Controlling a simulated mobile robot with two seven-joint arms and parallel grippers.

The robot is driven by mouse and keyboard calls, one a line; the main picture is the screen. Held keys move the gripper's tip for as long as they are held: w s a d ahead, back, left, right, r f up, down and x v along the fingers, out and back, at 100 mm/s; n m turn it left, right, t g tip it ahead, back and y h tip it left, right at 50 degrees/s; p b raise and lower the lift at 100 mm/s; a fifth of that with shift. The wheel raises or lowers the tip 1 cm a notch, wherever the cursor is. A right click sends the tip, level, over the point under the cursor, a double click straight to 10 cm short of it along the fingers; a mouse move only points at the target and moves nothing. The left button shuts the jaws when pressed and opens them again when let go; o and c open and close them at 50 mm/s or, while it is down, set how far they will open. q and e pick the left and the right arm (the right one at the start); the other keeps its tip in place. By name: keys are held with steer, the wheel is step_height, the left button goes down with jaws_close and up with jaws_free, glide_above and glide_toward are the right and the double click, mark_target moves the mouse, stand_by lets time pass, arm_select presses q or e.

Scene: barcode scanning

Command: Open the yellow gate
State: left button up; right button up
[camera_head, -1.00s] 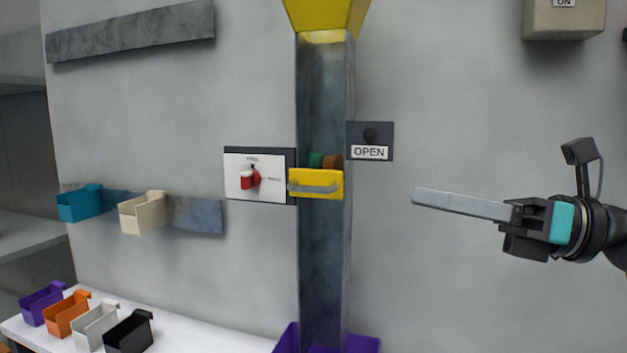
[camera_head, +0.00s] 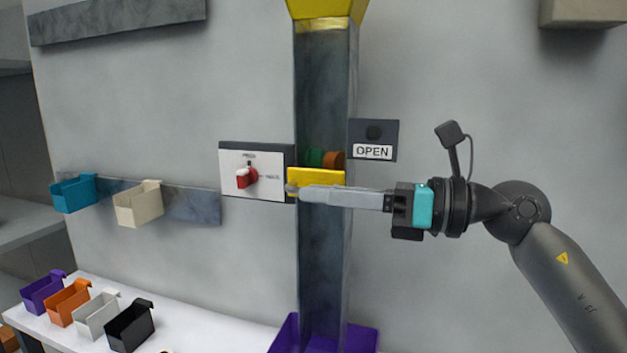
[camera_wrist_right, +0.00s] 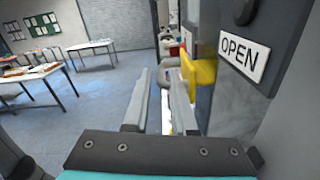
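The yellow gate (camera_head: 317,177) is a small plate across the grey vertical chute (camera_head: 322,262), with green and brown-orange items showing just above it. Its grey handle (camera_head: 292,188) is mostly hidden behind my right gripper in the head view. My right gripper (camera_head: 306,192) reaches in from the right, its long fingers level in front of the gate. In the right wrist view its fingers (camera_wrist_right: 162,85) are apart with a gap between them, and the yellow gate (camera_wrist_right: 201,72) is just right of the tips. I cannot tell whether they touch the handle. My left gripper is out of view.
A dark plate with an OPEN label (camera_head: 373,140) is right of the chute, close above my right fingers. A panel with a red knob (camera_head: 246,178) is left. A purple bin (camera_head: 286,336) is below. Several small bins stand on the white table (camera_head: 190,325).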

steer(key=shift+x, duration=0.95)
jaws_close()
stand_by(0.8)
